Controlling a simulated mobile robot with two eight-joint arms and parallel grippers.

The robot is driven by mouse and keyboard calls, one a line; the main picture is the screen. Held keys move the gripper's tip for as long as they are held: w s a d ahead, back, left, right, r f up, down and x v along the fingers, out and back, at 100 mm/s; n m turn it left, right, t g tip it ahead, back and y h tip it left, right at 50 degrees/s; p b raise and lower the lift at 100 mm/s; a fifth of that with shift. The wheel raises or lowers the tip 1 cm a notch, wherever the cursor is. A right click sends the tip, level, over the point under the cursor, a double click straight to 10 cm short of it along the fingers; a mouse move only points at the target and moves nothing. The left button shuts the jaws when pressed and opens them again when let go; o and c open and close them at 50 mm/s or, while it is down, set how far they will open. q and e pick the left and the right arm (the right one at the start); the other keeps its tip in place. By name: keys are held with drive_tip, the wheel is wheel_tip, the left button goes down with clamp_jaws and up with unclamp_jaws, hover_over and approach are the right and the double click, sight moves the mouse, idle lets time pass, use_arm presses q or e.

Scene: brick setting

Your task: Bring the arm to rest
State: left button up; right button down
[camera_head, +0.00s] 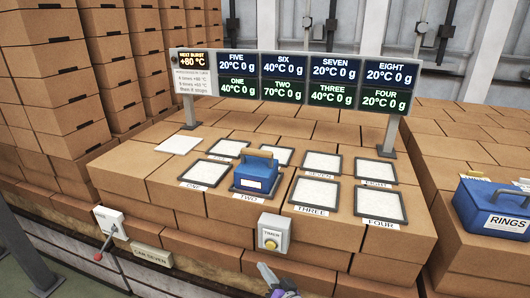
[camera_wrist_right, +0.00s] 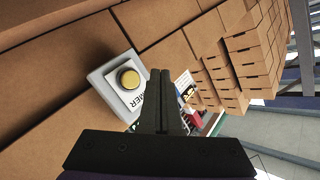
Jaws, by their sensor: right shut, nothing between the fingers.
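My right gripper (camera_head: 268,274) shows at the bottom middle of the head view, in front of the brick stack and just below the timer box (camera_head: 273,238). Its fingers are shut with nothing between them, as the right wrist view (camera_wrist_right: 160,76) also shows. In that view the grey timer box with its yellow button (camera_wrist_right: 129,78) is just left of the fingertips, apart from them as far as I can tell. My left gripper is not in view.
A blue box (camera_head: 262,175) stands on the TWO pad, among several white pads. A display board (camera_head: 290,80) stands behind. A lever box (camera_head: 110,222) is at the front left. A blue RINGS box (camera_head: 492,208) is at the right. Brick stacks (camera_head: 50,75) rise at the left.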

drive_tip(key=s+d+g+h, duration=0.3)
drive_tip(key=s+d, duration=0.5)
drive_tip(key=s, duration=0.4)
drive_tip(key=s+d+n+g+h, duration=0.1)
drive_tip(key=s+d+g+h, duration=0.3)
drive_tip(key=s+d, duration=0.5)
drive_tip(key=s+g, duration=0.1)
drive_tip(key=s, duration=0.3)
drive_tip(key=shift+s+d+n+g+h, duration=0.2)
drive_tip(key=shift+n+g+h, duration=0.1)
drive_tip(key=shift+g, duration=0.1)
drive_tip(key=shift+f, duration=0.1)
idle(5.0)
